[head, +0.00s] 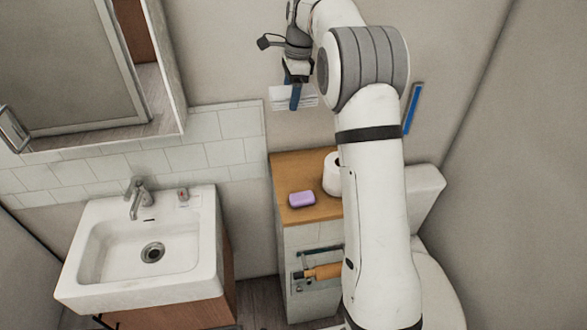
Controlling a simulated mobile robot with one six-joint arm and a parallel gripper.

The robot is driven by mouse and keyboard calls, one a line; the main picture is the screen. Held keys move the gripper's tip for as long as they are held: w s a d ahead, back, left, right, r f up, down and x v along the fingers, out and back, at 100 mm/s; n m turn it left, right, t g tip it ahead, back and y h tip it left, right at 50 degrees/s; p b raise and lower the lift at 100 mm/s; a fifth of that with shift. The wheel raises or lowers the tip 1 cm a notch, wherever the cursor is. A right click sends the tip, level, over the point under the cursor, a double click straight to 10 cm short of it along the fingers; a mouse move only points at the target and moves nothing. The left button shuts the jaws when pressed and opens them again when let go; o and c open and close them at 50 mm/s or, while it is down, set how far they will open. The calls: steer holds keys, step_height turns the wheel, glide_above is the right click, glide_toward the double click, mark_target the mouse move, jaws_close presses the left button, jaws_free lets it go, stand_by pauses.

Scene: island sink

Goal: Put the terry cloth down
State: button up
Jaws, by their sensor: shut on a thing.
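My gripper (296,96) is in the upper middle of the head view, above the back of the wooden-topped cabinet.
A purple soap bar (301,198) and a white paper roll (331,174) stand on the wooden top. A white sink (107,245) with a faucet (139,198) is at left. A mirror cabinet (158,75) hangs above it. A toilet (424,190) is at right, partly behind my arm.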

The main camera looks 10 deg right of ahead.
steer(key=b, duration=1.2)
glide_above(294, 169)
step_height(294, 169, down, 14)
steer(key=f, duration=1.1)
steer(key=shift+d+p, duration=0.25)
steer(key=shift+p, duration=0.1)
steer(key=shift+f, duration=0.15)
steer(key=o, duration=1)
steer(key=shift+f, duration=0.1)
